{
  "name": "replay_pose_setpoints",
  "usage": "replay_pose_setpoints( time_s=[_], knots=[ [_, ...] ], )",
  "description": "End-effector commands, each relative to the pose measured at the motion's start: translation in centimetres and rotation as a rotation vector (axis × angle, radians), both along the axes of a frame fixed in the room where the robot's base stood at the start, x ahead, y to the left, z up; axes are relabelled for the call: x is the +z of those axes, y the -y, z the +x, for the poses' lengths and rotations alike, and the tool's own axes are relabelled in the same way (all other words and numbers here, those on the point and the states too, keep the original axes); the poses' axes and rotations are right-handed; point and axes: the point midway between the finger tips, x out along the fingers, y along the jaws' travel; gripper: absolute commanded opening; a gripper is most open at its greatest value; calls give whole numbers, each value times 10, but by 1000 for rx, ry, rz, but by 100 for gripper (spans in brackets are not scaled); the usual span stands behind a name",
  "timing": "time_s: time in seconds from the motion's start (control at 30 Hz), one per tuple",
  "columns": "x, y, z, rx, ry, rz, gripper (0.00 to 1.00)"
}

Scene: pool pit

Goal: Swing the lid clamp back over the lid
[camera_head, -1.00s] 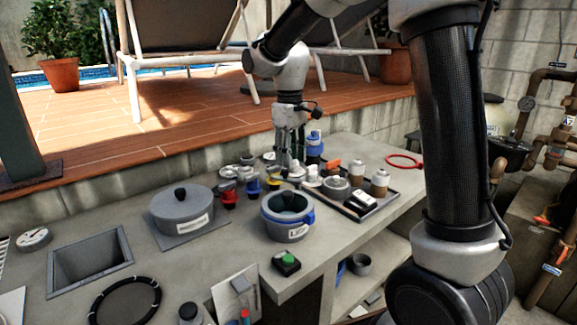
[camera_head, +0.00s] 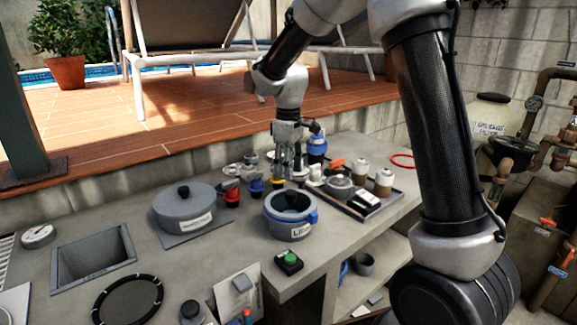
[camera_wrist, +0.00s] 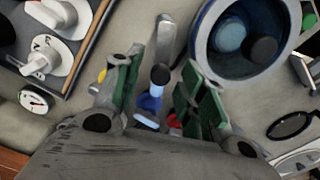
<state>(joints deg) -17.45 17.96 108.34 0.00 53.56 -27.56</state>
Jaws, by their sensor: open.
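My gripper (camera_head: 288,178) points down just behind the housing. In the wrist view, its green-padded fingers (camera_wrist: 160,82) are apart. A grey bar (camera_wrist: 166,38) and a black-topped post appear between the fingers in the picture; the bar may be the lid clamp, but I cannot tell. No contact with the fingers is clear.
A grey lidded pot (camera_head: 184,212) stands left of the housing. Red and blue valves (camera_head: 230,192) sit between them. A tray (camera_head: 372,212) with jars lies to the right. A button box (camera_head: 288,263) is in front. A square sink (camera_head: 95,260) is at left.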

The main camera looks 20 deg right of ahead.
Motion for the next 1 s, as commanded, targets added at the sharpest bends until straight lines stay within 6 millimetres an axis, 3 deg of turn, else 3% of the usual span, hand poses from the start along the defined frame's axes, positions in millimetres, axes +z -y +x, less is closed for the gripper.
replay_pose_setpoints(
  time_s=[0.1,0.3,0.33,0.73,1.0],
  knots=[
    [0,0,0,0,0,0,39],
    [0,0,0,0,0,0,2],
    [0,0,0,0,0,0,0],
    [1,-1,-1,28,0,0,0],
    [1,-4,-7,176,-2,-1,0]
  ],
)
